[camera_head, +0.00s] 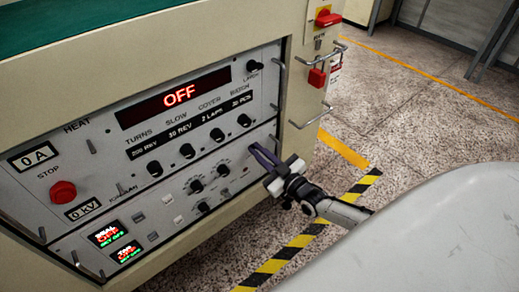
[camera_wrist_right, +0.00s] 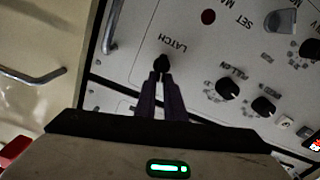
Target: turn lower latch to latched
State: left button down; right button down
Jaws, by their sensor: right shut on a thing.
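The lower latch (camera_wrist_right: 161,63) is a small black knob under the word LATCH near the edge of the lower grey panel in the right wrist view. My right gripper (camera_wrist_right: 161,78) has its dark fingers closed on this knob, and the fingertips hide part of it. In the head view my right gripper (camera_head: 254,150) reaches the right edge of the panel from the right, and its fingers cover the lower latch there. Another black latch knob (camera_head: 252,65) sits higher on the upper panel. My left gripper is in neither view.
Metal handles (camera_head: 312,118) stick out at the cabinet's right corner, near a red padlock (camera_head: 316,77) and a red switch (camera_head: 327,18). Several black knobs (camera_head: 196,186) sit left of my gripper. The speckled floor (camera_head: 420,120) to the right is open.

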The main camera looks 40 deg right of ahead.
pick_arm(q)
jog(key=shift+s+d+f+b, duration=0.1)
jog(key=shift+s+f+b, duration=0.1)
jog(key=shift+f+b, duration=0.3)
pick_arm(e)
jog(key=shift+a+f+n, duration=0.2)
jog(key=shift+f+n, duration=0.1)
jog(key=shift+n, duration=2.15)
jog(key=shift+a+f+n, duration=0.25)
jog(key=shift+f+n, duration=0.1)
jog(key=shift+n, duration=2.05)
jog(key=shift+a+f+n, duration=0.2)
jog(key=shift+f+n, duration=0.1)
jog(key=shift+n, duration=2.15)
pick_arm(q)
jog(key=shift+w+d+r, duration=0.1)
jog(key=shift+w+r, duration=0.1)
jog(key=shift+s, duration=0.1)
pick_arm(e)
jog(key=c, duration=1.8)
grip_release()
jog(key=shift+c, duration=0.2)
jog(key=shift+s, duration=0.15)
